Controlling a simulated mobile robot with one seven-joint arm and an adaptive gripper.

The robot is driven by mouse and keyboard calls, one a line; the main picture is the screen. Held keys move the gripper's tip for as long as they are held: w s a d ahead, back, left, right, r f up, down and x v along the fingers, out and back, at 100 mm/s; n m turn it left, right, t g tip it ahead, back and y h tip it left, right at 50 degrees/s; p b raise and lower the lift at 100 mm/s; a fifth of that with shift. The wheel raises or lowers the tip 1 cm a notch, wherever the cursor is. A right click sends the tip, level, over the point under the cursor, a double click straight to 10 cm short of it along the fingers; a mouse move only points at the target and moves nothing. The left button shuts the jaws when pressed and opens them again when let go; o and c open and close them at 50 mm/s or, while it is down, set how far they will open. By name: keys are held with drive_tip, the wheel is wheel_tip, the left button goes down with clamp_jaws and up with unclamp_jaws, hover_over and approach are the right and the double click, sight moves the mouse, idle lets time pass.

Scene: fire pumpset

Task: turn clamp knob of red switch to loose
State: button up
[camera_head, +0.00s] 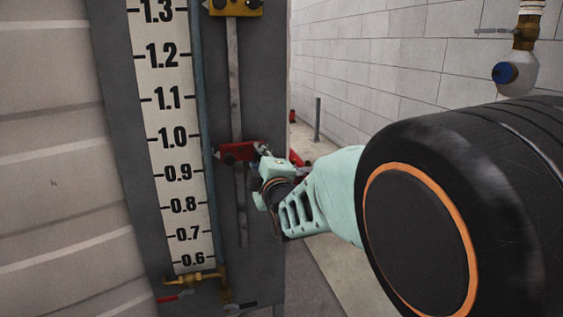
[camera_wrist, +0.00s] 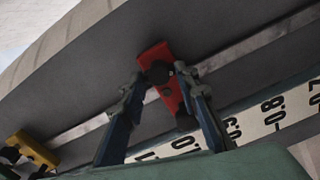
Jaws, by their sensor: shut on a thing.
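The red switch (camera_head: 228,157) sits on the vertical rail of the dark grey gauge panel, near the 1.0 mark. In the wrist view the red switch (camera_wrist: 155,56) is a red block with a dark round clamp knob (camera_wrist: 159,72) on it. My gripper (camera_head: 263,151) reaches the right side of the switch in the head view. The exact contact is dim. My gripper hides part of the switch in the head view.
A scale (camera_head: 172,130) runs beside the rail. A yellow switch (camera_head: 238,6) is higher on the rail. A brass valve with a red handle (camera_head: 175,296) is at the panel's bottom.

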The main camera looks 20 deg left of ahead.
drive_tip(key=shift+n, duration=1.3)
drive_tip(key=shift+n+b, duration=0.3)
drive_tip(key=o, duration=1.1)
drive_tip(key=shift+o, duration=0.2)
drive_tip(key=v, duration=0.7)
drive_tip(key=shift+s, duration=0.25)
drive_tip(key=shift+d, duration=0.15)
